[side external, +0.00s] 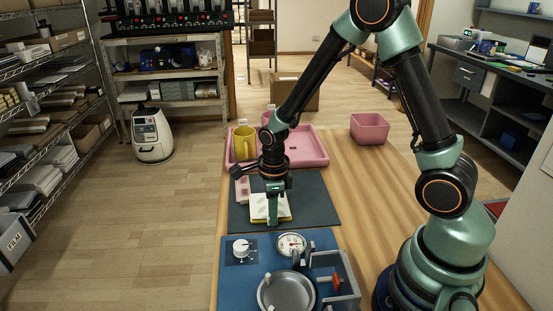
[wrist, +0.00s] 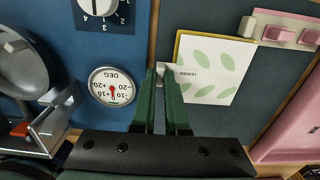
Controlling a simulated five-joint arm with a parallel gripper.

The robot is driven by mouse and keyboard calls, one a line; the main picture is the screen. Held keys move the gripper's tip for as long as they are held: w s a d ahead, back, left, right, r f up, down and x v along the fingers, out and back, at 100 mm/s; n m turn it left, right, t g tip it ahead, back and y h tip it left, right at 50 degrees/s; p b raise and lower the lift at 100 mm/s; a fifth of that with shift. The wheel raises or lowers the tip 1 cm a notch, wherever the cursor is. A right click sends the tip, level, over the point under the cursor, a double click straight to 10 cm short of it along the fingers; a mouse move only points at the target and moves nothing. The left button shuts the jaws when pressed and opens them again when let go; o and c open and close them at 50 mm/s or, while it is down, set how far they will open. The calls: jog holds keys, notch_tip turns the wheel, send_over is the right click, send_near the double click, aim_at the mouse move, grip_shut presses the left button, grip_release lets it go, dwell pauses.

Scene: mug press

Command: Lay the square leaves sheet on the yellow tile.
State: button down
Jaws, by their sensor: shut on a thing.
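The white square leaves sheet (wrist: 215,72) has pale green leaf prints and the word LEAVES. It also shows in the side view (side external: 262,208). My gripper (wrist: 162,74) is shut on the sheet at its edge nearest the dial, by a pale tab between the fingertips. In the side view my gripper (side external: 274,220) points straight down at the front of the sheet. The yellow tile (wrist: 178,46) lies under the sheet, mostly hidden, with thin yellow edges showing. I cannot tell whether the sheet touches the tile all over.
A dark mat (side external: 313,208) lies around the tile. A pink piece with raised blocks (wrist: 285,32) is beside it. A blue mat (side external: 232,278) holds a knob (side external: 241,247), a round DEG gauge (wrist: 112,87) and a grey pan (side external: 287,293). A yellow mug (side external: 244,144) stands in a pink tray (side external: 313,150).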

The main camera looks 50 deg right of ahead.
jog(key=c, duration=0.8)
grip_release()
jog(key=shift+c, duration=0.2)
jog(key=shift+r, duration=0.1)
notch_tip(320, 180, up, 12)
jog(key=shift+s, duration=0.15)
jog(key=s+r+n+t, duration=0.2)
jog(key=r+n, duration=0.3)
jog(key=n, duration=0.8)
jog(key=s+r+n+t, duration=0.3)
jog(key=s+r+n, duration=0.2)
jog(key=n, duration=0.8)
jog(key=shift+s+r+n, duration=0.2)
jog(key=shift+s+n, duration=0.1)
jog(key=shift+n, duration=0.1)
